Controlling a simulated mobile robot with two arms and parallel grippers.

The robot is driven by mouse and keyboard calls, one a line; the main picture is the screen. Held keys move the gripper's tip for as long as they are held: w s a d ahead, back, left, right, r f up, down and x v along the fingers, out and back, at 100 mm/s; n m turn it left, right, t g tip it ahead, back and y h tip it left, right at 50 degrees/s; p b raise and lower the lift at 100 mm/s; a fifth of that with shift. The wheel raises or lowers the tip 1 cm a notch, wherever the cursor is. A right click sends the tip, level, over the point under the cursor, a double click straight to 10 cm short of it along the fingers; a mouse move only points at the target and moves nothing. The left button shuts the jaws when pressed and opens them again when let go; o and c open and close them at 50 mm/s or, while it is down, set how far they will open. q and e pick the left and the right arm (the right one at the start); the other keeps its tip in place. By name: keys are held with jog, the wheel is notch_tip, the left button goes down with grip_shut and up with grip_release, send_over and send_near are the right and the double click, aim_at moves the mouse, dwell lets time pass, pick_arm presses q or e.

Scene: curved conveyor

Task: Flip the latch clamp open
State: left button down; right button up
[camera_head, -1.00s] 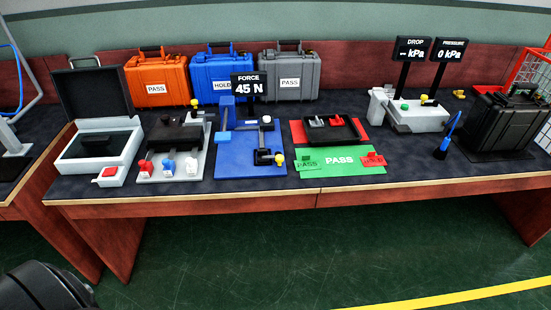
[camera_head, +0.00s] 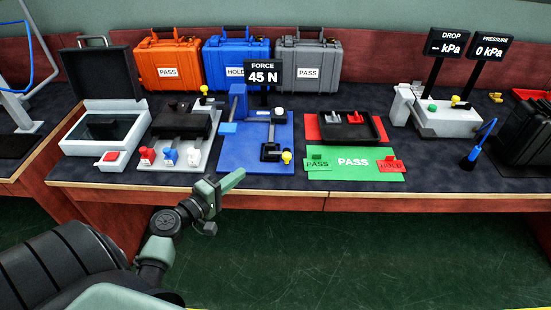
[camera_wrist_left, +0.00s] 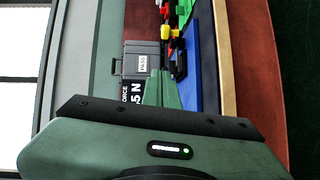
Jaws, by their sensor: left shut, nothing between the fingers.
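A blue fixture plate (camera_head: 230,155) lies on the dark bench top under a FORCE sign (camera_head: 262,74) reading 45 N. At its front right is a small black clamp (camera_head: 270,152) with a yellow tip (camera_head: 287,157). A second yellow-tipped lever (camera_head: 204,90) is on the grey fixture (camera_head: 170,155) to the left. I cannot tell which is the latch clamp, or its exact state. My right gripper is not in view.
An open black-lidded tester (camera_head: 105,165) stands left. Orange (camera_head: 168,52), blue (camera_head: 222,80) and grey (camera_head: 310,57) cases line the back. Right are a green PASS mat (camera_head: 350,172) and a grey leak tester (camera_head: 440,122). The wooden front edge (camera_head: 300,191) runs below.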

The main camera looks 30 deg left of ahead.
pick_arm(q)
jog(key=w, duration=0.3)
jog(key=w+p, duration=0.1)
jog(key=w, duration=0.2)
jog(key=w+f+p, duration=0.1)
jog(key=w, duration=0.2)
jog(key=shift+w+d, duration=0.35)
jog(key=shift+w+d+f+p, duration=0.25)
jog(key=shift+w+d+p, duration=0.3)
jog(key=shift+w+d, duration=0.65)
jog(key=shift+w+d+f, duration=0.1)
jog(key=shift+w+d, duration=0.1)
jog(key=shift+d, duration=0.15)
jog(key=shift+d, duration=0.1)
